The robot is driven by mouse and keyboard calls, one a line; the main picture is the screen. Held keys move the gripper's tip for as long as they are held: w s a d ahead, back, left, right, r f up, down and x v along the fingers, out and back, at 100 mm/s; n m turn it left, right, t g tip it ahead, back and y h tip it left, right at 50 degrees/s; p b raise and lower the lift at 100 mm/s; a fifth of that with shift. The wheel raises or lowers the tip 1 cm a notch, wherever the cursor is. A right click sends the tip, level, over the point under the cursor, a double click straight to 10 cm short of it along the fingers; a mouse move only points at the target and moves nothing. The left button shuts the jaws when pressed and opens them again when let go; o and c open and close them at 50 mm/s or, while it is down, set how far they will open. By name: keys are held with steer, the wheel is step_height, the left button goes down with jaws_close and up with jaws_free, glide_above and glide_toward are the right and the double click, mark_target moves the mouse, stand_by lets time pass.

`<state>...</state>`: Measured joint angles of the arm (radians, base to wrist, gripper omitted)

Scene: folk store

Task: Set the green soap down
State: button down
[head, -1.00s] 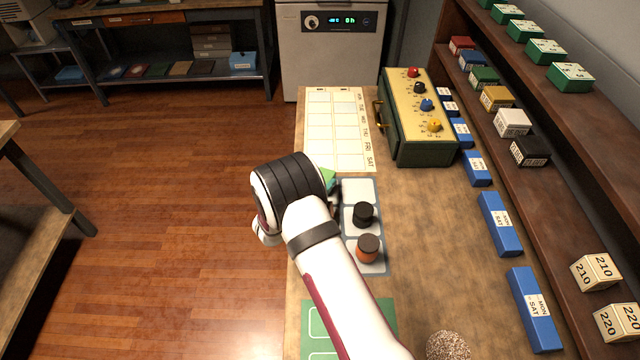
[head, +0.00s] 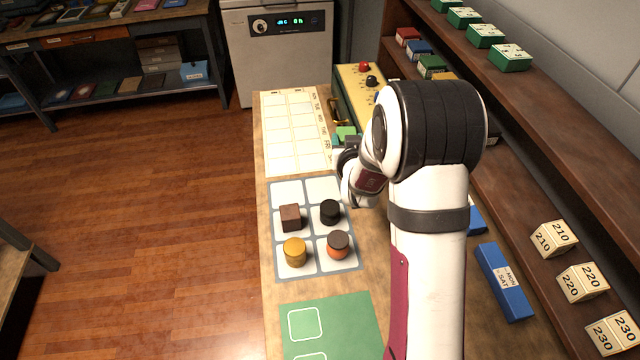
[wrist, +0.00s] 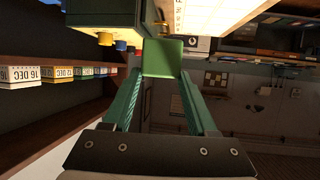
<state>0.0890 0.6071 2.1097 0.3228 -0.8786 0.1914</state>
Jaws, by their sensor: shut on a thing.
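The green soap (head: 346,133) is a small green block, held up beside the right edge of the white day chart. It also shows in the wrist view as a green square (wrist: 162,57) between the fingertips. My gripper (wrist: 160,75) is shut on it, with one teal finger on each side. In the head view the gripper (head: 344,142) is partly hidden behind my wrist. The grey tray (head: 305,184) with white cells lies nearer me. It holds a brown cube (head: 290,217), a black piece (head: 330,211), a gold piece (head: 295,251) and an orange piece with a dark top (head: 338,244).
The day chart (head: 292,130) lies flat at the table's far left. A green box with a yellow knob panel (head: 350,78) stands close behind the soap. A green mat (head: 350,312) is at the front. Blue boxes (head: 503,282) and a shelf of labelled blocks line the right.

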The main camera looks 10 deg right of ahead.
steer(key=s+d+f+n+y, duration=0.2)
steer(key=s+d+n+y, duration=0.4)
steer(key=s, duration=0.1)
steer(key=shift+g+y, duration=0.3)
steer(key=shift+y, duration=0.1)
steer(key=w+a+f, duration=0.2)
steer(key=a, duration=0.1)
steer(key=w+a+f, duration=0.2)
steer(key=a+f, duration=0.1)
steer(key=w+a+f, duration=0.2)
steer(key=a, duration=0.2)
steer(key=shift+f, duration=0.15)
step_height(320, 180, down, 4)
steer(key=shift+w+f, duration=0.1)
steer(key=shift+w, duration=0.05)
steer(key=shift+f, duration=0.15)
steer(key=shift+c, duration=0.9)
jaws_free()
